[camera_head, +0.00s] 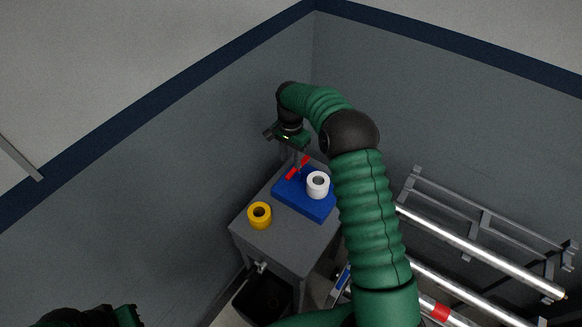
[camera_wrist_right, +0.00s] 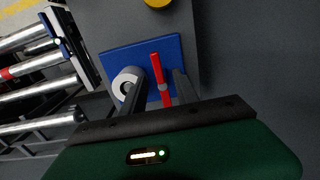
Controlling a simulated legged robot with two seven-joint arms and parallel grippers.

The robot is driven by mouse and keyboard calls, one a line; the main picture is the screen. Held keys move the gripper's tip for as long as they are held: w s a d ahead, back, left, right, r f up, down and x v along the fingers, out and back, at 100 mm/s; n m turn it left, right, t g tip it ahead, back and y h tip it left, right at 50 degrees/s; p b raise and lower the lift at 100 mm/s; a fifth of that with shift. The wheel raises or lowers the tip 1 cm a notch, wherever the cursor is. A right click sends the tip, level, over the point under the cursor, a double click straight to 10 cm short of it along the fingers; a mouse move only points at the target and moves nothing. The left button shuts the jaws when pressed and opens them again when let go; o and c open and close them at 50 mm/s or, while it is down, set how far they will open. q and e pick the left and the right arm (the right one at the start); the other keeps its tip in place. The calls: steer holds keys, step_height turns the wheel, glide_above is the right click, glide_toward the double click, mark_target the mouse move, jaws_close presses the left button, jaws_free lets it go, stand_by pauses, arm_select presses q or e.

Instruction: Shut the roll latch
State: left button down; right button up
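The roll latch is a red bar (camera_head: 298,168) on a blue base plate (camera_head: 311,207), beside a white roll (camera_head: 318,185). In the right wrist view the red bar (camera_wrist_right: 156,68) runs between my fingers, with a small grey pivot near its lower end. The white roll (camera_wrist_right: 126,84) stands left of it on the blue plate (camera_wrist_right: 114,59). My right gripper (camera_head: 298,158) is over the bar. In the wrist view its two fingers (camera_wrist_right: 160,80) are apart, one on each side of the bar; contact cannot be told. My left gripper (camera_head: 90,317) shows only partly at the bottom left.
A yellow roll (camera_head: 259,214) stands on the grey cabinet top (camera_head: 284,236), near its left corner. A black bin (camera_head: 262,299) is below. Walls close in behind and to the left. A rack with metal rollers (camera_head: 480,250) is at the right.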

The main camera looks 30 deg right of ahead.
mark_target(291, 171)
steer(key=f, duration=0.4)
steer(key=shift+s+a+f, duration=0.15)
steer(key=shift+s+f, duration=0.05)
steer(key=shift+f, duration=0.3)
steer(key=shift+d+f, duration=0.25)
steer(key=shift+d, duration=0.05)
steer(key=shift+a+r, duration=0.1)
steer(key=shift+a, duration=0.05)
jaws_close()
